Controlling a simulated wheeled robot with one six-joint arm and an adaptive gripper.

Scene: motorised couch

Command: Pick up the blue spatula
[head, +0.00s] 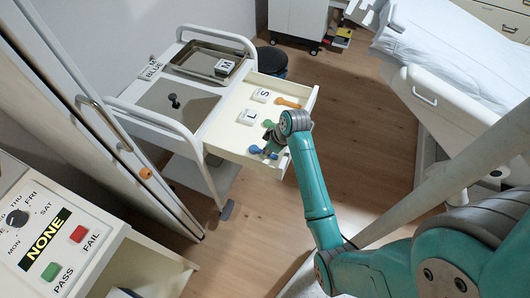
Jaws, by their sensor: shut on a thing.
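The blue spatula (257,149) is at the front end of the open cream drawer (240,143) of a white trolley. My gripper (270,148) reaches down into the drawer from the right and is shut on the blue spatula. The gripper hides the middle of the spatula, so I cannot tell whether it still touches the drawer floor. A green tool (268,124) and an orange tool (288,103) lie farther back in the same drawer.
Lettered cards S (262,95) and L (248,117) lie in the drawer. The trolley top holds a metal tray (205,57) and a black knob (174,101). A white bed (450,60) stands at right. A control panel (45,235) is at lower left. Floor between is clear.

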